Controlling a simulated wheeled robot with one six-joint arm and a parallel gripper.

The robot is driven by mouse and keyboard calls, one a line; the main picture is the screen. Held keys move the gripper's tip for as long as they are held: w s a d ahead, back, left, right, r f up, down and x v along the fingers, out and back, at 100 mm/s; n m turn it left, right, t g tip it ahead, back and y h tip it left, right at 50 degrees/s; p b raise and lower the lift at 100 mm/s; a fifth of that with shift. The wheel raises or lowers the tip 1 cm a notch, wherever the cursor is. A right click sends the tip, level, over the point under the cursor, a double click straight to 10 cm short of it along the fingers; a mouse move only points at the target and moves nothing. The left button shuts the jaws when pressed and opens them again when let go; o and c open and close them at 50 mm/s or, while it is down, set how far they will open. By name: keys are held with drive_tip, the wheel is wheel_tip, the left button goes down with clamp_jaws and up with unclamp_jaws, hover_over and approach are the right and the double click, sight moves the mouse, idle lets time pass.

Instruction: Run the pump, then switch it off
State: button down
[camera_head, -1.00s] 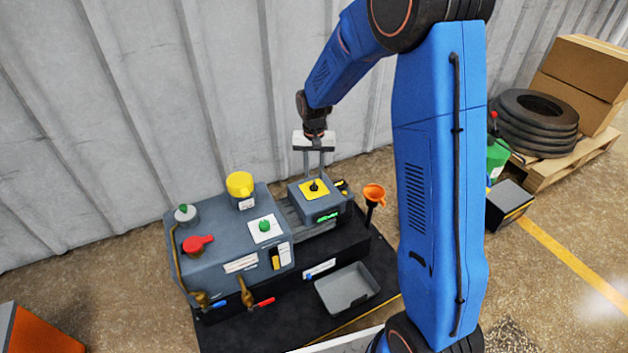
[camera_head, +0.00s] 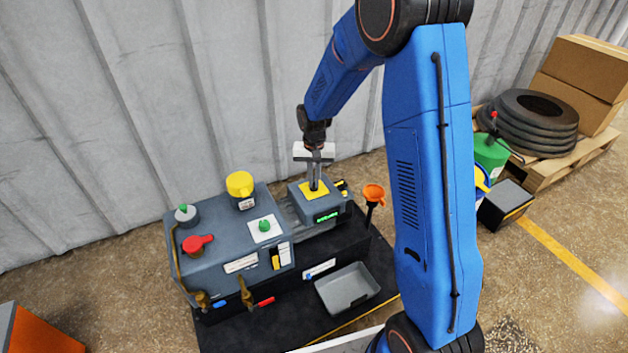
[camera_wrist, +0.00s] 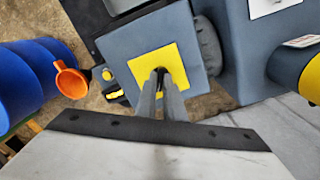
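The pump's grey motor box (camera_head: 304,203) stands at the right end of the unit and has a lit green display (camera_head: 328,217) on its front. A yellow plate (camera_head: 304,190) on its top carries a black rotary switch; the plate also shows in the wrist view (camera_wrist: 141,69). My gripper (camera_head: 315,186) points down at the plate from above. Its two fingers are close together, with the black switch knob (camera_wrist: 160,71) between their tips in the wrist view. The fingers cover most of the knob, so its turned position is hard to tell.
A larger grey housing (camera_head: 222,252) with a green knob (camera_head: 264,225), red valve (camera_head: 198,244) and yellow cap (camera_head: 240,185) stands left. An orange funnel (camera_head: 374,193) is close on the right. A grey tray (camera_head: 347,289) lies in front. The corrugated wall is behind.

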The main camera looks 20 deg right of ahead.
sight(314, 184)
drive_tip(key=shift+n, duration=0.3)
drive_tip(key=n, duration=1.1)
drive_tip(key=shift+n, duration=0.3)
idle(0.3)
drive_tip(key=c, duration=1.9)
unclamp_jaws()
drive_tip(key=shift+o, duration=0.2)
wheel_tip(314, 184, up, 18)
drive_tip(key=shift+f, duration=0.25)
